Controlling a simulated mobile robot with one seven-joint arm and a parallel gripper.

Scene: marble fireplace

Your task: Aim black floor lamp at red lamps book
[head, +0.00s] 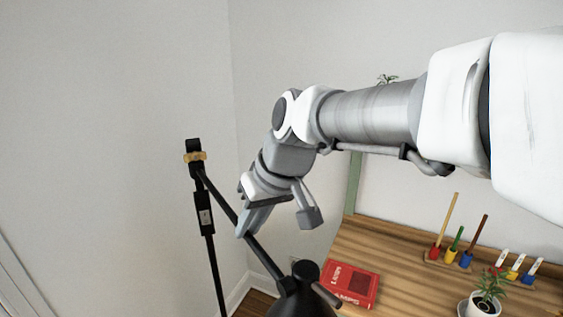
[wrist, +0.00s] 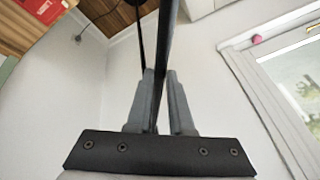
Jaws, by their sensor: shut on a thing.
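The black floor lamp (head: 209,240) has an upright pole, a joint with a yellow-brown part at the top, and an arm sloping down right. Its dark round shade (head: 303,297) is at the bottom edge of the head view, partly cut off. My gripper (head: 243,228) is shut on the lamp's sloping arm, between joint and shade. In the wrist view the fingers (wrist: 161,75) clasp the dark arm (wrist: 165,40). The red lamps book (head: 348,284) lies on the wooden desk, right of the shade. Part of it shows top left in the wrist view (wrist: 42,8).
The wooden desk (head: 400,262) holds upright coloured sticks in holders (head: 450,255), several small coloured pieces with white tops (head: 515,273), and a potted plant (head: 486,300). White walls meet in a corner behind the lamp. A window or door frame (wrist: 270,100) shows right in the wrist view.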

